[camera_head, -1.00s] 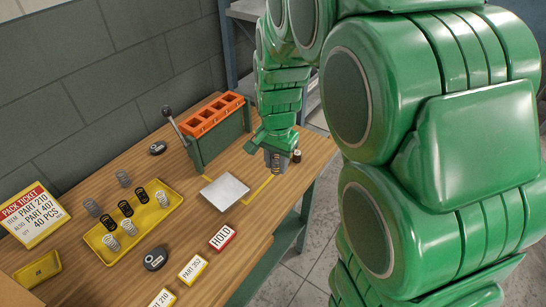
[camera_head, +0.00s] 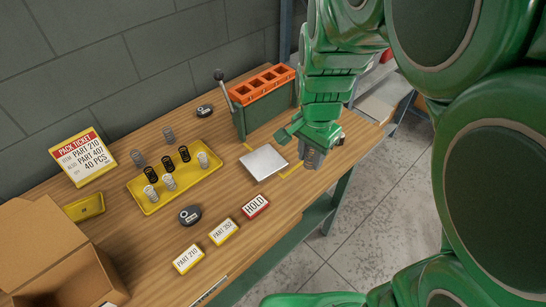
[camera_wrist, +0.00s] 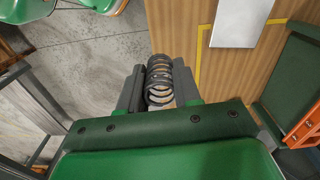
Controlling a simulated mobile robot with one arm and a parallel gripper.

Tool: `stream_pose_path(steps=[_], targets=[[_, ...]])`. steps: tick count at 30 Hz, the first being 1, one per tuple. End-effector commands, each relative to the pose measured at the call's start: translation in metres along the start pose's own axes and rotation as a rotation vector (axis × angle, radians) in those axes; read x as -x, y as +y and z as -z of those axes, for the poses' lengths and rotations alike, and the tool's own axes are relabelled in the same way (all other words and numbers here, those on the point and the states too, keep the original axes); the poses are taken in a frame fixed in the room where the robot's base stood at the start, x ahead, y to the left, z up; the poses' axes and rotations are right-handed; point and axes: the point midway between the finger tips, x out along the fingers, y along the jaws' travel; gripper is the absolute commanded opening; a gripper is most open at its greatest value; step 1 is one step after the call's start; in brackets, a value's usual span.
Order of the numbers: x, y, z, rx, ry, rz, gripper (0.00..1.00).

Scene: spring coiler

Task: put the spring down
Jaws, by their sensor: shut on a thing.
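My gripper (camera_head: 312,158) is at the right end of the wooden bench, beside the yellow-outlined square. In the wrist view, its two fingers are shut on a grey coil spring (camera_wrist: 160,82), one on each side of it. The spring is over or near the bench edge; its height above the top cannot be told. In the head view my gripper hides the spring. A flat metal plate (camera_head: 264,162) lies to the left of my gripper, and it shows at the top of the wrist view (camera_wrist: 240,22).
A green coiler (camera_head: 262,115) with orange top and lever stands at the back. Signs "HOLD" (camera_head: 255,206), "PART 252" (camera_head: 223,231) and "PART 210" (camera_head: 188,259) lie in front. An open carton (camera_head: 50,250) is front left.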

Motion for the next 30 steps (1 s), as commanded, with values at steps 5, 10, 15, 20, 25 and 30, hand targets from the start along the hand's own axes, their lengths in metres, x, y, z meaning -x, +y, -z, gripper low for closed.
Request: stream_pose_path(steps=[5,10,15,20,25,30], targets=[[0.007,-0.008,-0.035,-0.021,0.001,0.002,0.02],[0.010,-0.010,-0.059,-0.045,-0.001,-0.001,0.02],[0.012,-0.011,-0.072,-0.060,-0.002,-0.001,0.02],[0.010,-0.016,-0.072,-0.064,-0.002,-0.001,0.02],[0.003,-0.031,-0.064,-0.064,-0.002,0.001,0.02],[-0.007,-0.046,-0.056,-0.065,-0.004,-0.003,0.02]])
